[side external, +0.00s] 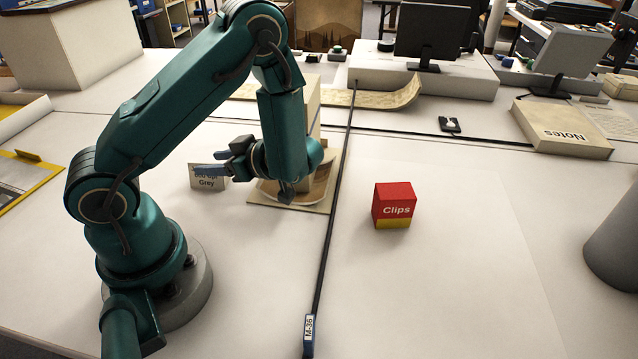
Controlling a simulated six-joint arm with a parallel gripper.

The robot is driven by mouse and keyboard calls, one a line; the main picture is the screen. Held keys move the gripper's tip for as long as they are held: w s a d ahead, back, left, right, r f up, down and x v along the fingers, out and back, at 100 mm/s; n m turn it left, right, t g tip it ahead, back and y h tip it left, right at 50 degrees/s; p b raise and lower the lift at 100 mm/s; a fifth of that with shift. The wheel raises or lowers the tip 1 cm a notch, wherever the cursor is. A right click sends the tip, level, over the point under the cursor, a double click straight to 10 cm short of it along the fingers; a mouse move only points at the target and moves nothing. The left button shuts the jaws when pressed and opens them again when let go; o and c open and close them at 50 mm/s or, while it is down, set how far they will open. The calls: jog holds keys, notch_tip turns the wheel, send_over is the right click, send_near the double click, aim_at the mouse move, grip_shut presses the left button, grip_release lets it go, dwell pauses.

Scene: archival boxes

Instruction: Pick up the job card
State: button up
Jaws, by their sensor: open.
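A small grey-white card (208,184) stands on the table left of centre, with printed text whose lower line reads "Grey". It may be the job card, but its upper text is partly covered by my gripper. My gripper (207,163) points left, its fingers at the card's top edge in the picture. The jaws are open, with no object visible between them. I cannot tell whether a finger touches the card or only passes in front of it.
A board with a round brown item (318,188) lies under my wrist. A black strip (335,200) runs along the table to its right. A red and yellow Clips box (394,205) stands right of the strip. A Notes box (562,130) and monitors are farther back.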

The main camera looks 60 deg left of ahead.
jog(key=shift+s+a+f, duration=0.15)
jog(key=shift+s+a, duration=0.05)
jog(key=shift+a, duration=0.15)
grip_shut()
